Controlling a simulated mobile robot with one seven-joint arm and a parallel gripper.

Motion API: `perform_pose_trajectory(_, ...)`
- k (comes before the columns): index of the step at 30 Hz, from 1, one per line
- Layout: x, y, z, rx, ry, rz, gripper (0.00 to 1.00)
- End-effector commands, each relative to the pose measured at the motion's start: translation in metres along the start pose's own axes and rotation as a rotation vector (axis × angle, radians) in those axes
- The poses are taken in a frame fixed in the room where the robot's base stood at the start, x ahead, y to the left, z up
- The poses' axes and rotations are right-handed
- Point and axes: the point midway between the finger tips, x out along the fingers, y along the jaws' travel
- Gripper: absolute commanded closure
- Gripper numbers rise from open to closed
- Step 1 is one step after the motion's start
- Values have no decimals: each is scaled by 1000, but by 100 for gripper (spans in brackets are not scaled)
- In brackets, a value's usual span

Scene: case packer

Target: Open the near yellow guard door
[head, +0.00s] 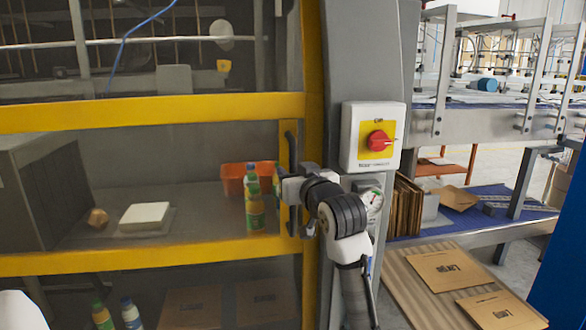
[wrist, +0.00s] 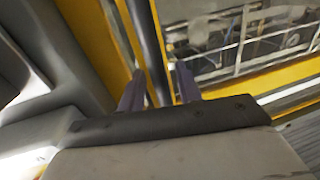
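The near guard door (head: 150,112) fills the left of the head view, with yellow bars and clear panels; it looks shut against the grey post. Its dark upright handle (head: 291,150) is on the yellow right-hand stile. My gripper (head: 286,190) is at the handle's lower part, which it partly hides. In the wrist view the dark handle bar (wrist: 147,40) runs down between the two fingers of my gripper (wrist: 158,88). The fingers stand apart on either side of the bar, with gaps visible, so the gripper looks open around it.
A grey post (head: 360,60) right of the door carries a red rotary switch (head: 379,140) and a gauge (head: 371,203), close to my arm. Behind the panel are bottles (head: 254,205) and an orange bin (head: 236,178). Flat cartons (head: 447,268) lie on a surface at right.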

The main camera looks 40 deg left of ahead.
Motion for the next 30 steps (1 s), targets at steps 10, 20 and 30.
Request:
perform_pose_trajectory(10, 5, 0, 0, -1, 1, 0, 65)
perform_pose_trajectory(20, 4, 0, 0, -1, 1, 0, 100)
perform_pose_trajectory(30, 7, -4, 0, 0, 0, -2, 100)
